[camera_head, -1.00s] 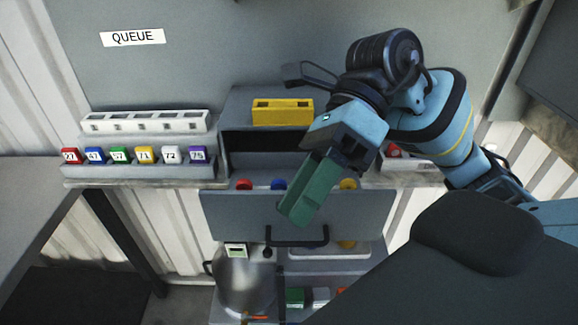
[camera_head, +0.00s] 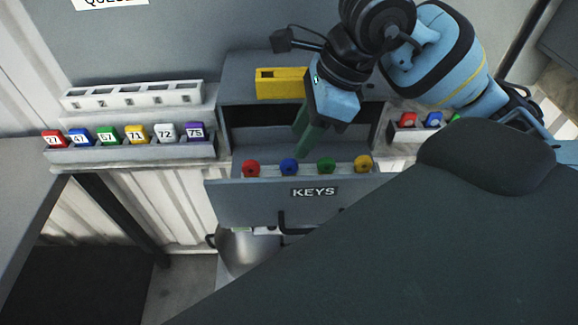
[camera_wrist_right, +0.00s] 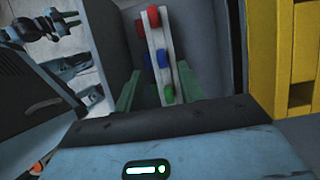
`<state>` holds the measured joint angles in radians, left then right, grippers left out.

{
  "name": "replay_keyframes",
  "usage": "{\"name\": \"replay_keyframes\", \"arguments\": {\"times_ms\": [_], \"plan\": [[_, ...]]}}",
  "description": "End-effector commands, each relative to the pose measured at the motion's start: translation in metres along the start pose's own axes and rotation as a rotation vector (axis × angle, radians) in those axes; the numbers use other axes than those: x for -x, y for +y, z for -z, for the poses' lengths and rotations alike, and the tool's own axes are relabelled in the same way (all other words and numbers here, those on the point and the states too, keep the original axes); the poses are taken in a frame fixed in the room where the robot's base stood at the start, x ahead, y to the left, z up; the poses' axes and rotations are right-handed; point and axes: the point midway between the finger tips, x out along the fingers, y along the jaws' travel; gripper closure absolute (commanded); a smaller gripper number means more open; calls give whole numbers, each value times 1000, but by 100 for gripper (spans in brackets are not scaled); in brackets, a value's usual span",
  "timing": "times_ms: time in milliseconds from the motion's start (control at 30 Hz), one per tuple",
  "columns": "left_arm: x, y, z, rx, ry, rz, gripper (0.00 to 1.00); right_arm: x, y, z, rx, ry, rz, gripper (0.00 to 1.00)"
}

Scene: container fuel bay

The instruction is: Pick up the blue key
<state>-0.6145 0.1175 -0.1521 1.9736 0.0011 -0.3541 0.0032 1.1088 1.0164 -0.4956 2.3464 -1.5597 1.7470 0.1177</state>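The blue key (camera_head: 289,167) sits in a row in the open drawer marked KEYS (camera_head: 250,200), between the red key (camera_head: 251,168) and the green key (camera_head: 326,166). The yellow key (camera_head: 363,163) is at the right end. My right gripper (camera_head: 308,136) has green fingers pointing down, just above and behind the blue and green keys in the head view. In the right wrist view its fingers (camera_wrist_right: 157,92) are apart, with the key row showing between and beyond them; blue (camera_wrist_right: 162,59) shows there. No key is held.
A yellow block with slots (camera_head: 280,83) sits on the cabinet top above the drawer. Numbered coloured blocks (camera_head: 122,135) stand on a left shelf below a white slotted rack (camera_head: 132,95). More coloured pieces sit in a tray (camera_head: 405,134) at right, near my arm.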

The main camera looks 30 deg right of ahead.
Motion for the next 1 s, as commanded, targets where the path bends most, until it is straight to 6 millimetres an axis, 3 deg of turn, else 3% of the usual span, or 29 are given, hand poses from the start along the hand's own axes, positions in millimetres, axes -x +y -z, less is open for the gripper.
{"name": "replay_keyframes", "arguments": {"times_ms": [100, 333, 700, 1000], "plan": [[0, 0, -2, 1, -3, 0, 70, -13, 0, 1, 0, 2, -4, 61], [0, 0, 0, 1, -1, 1, 70, -20, 0, 1, -1, 0, -2, 61], [0, -1, 3, 0, 6, 2, 70, -65, -2, 6, -1, 0, -3, 61], [0, -1, 3, 0, 5, 2, 70, -68, -2, 6, 0, -1, 0, 64]]}}
